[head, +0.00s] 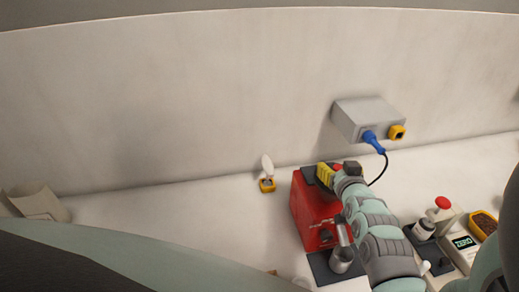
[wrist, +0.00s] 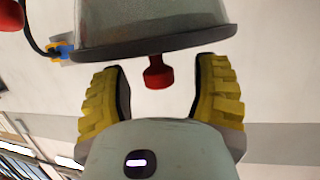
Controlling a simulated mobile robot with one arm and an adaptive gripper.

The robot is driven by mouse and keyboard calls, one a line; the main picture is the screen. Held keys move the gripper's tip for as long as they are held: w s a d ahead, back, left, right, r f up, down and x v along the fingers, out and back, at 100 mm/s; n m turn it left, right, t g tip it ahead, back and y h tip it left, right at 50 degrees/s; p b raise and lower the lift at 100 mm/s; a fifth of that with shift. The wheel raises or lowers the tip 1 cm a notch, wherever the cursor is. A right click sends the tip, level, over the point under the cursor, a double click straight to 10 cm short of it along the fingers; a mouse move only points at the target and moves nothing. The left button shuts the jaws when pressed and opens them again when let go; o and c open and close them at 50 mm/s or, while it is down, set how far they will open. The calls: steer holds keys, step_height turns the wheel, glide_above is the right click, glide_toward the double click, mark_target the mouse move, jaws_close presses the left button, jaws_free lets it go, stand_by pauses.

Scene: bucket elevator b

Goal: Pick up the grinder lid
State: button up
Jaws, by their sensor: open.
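The grinder lid shows in the wrist view as a dark, wide rim (wrist: 155,47) with a small red knob (wrist: 157,74) at its middle. It sits against a grey translucent vessel (wrist: 150,20). My gripper (wrist: 160,75) is open, its two yellow ridged fingers on either side of the knob, with a gap on each side. In the head view my gripper (head: 337,170) is over the top of the red machine (head: 315,212). A small red patch shows between the fingers there; my gripper and arm hide most of the lid.
A grey wall box (head: 365,118) with a blue plug (head: 372,141) and black cable stands behind my gripper. A metal cup (head: 342,260) is at the red machine's front. A red-knobbed item (head: 443,203) and a scale (head: 463,243) stand at right. The counter left of the machine is mostly clear.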

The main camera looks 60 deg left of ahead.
steer(key=shift+w+a+f, duration=0.1)
steer(key=shift+a, duration=0.2)
steer(key=shift+o, duration=0.3)
steer(key=shift+d, duration=0.1)
jaws_close()
steer(key=shift+d, duration=0.1)
